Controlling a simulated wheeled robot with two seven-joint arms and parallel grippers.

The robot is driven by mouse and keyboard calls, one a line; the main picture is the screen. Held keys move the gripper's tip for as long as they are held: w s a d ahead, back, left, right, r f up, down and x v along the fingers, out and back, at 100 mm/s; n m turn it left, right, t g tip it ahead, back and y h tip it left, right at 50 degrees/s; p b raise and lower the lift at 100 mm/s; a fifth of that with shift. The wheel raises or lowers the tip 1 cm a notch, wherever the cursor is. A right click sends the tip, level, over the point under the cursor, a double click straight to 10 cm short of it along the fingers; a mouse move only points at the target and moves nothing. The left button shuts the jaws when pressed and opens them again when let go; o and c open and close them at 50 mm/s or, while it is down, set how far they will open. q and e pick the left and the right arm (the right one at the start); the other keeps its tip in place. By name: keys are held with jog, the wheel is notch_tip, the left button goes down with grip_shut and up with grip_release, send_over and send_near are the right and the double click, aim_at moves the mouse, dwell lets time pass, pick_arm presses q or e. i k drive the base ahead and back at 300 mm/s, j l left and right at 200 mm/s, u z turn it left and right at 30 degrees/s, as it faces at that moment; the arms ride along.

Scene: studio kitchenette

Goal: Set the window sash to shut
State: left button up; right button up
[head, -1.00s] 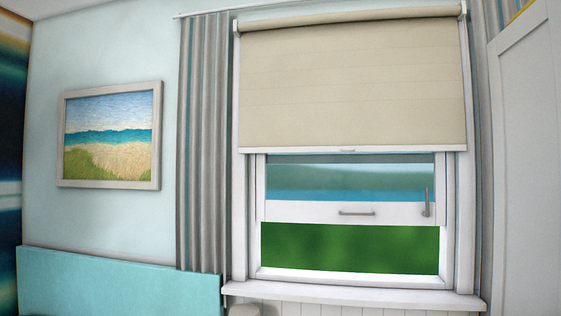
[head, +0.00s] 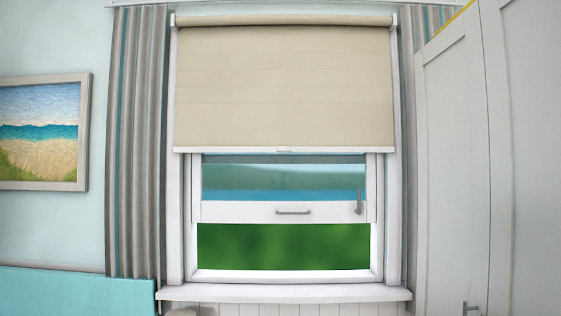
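The window sash (head: 245,211) is a white frame, raised partway, with an open gap below it showing green outside. A grey horizontal handle (head: 293,212) is on its bottom rail. A grey upright handle (head: 359,196) is at its right end. The upper part of the window is hidden behind a beige roller blind (head: 284,90) that is pulled partway down. Neither of my grippers is in the head view.
A white sill (head: 284,293) runs below the window. A grey striped curtain (head: 140,150) hangs at the left, with a framed beach picture (head: 84,132) beyond it. A turquoise panel (head: 75,291) stands at lower left. A tall white cabinet (head: 455,160) stands close at the right.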

aim_at(206, 210)
jog(key=i+l, duration=0.1)
jog(key=i, duration=0.8)
jog(key=i+l, duration=0.1)
jog(key=i, duration=0.85)
